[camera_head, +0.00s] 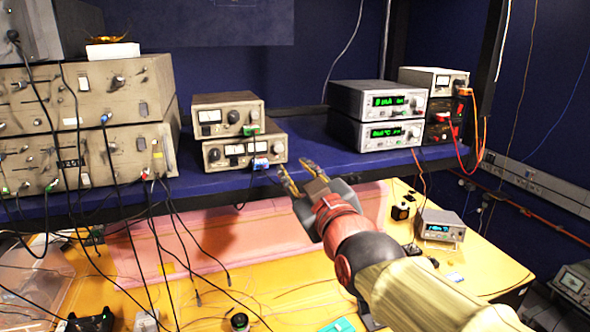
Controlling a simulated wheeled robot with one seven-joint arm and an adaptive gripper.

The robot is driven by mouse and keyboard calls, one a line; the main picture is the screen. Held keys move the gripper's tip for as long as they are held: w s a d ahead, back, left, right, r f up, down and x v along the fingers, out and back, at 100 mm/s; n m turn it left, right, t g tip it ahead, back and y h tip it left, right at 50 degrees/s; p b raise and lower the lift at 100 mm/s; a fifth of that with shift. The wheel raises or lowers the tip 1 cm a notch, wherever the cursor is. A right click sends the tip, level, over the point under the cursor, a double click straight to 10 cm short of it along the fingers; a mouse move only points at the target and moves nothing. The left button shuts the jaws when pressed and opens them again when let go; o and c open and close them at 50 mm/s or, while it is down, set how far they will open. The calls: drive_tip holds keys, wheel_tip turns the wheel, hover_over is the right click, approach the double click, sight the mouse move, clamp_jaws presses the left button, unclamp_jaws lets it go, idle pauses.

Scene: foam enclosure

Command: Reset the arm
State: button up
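My arm (375,245) reaches in from the lower right and extends up and left over the yellow table. My gripper (293,166) is at its end, in front of the blue shelf's edge. Its two fingers are apart with a gap between them, and nothing shows in the gap. The fingertips lie just right of and below the lower small beige meter unit (226,153) in the picture. I cannot tell whether they touch the shelf.
The blue shelf (330,168) carries grey instruments (85,85) at left and digital readout units (378,100). Black cables hang at left. The yellow table (290,290) holds a pink foam block (215,238), a small meter (440,226) and a game controller (90,322).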

drive_tip(key=s+d+f+m+g+h+b, duration=0.1)
drive_tip(key=s+f+m+g, duration=0.2)
drive_tip(key=f, duration=0.6)
drive_tip(key=s+d+f+g+h, duration=0.1)
drive_tip(key=s+f+g, duration=0.3)
drive_tip(key=f, duration=0.5)
drive_tip(key=s+d+f+m+g+h+b, duration=0.1)
drive_tip(key=s+d+f+b, duration=0.3)
drive_tip(key=s+f, duration=0.2)
drive_tip(key=s+d+f+m+g+h+b, duration=0.1)
drive_tip(key=s+d+f+b, duration=0.4)
drive_tip(key=f, duration=0.5)
drive_tip(key=s+d+f+m+g+h+b, duration=0.1)
drive_tip(key=s+d+f+m+g+b, duration=0.1)
drive_tip(key=s+d+f+b, duration=0.3)
drive_tip(key=s+f+m, duration=0.1)
drive_tip(key=s+f, duration=0.2)
drive_tip(key=shift+s+f+g, duration=0.2)
drive_tip(key=shift+s+g, duration=0.2)
drive_tip(key=shift+d+r, duration=0.1)
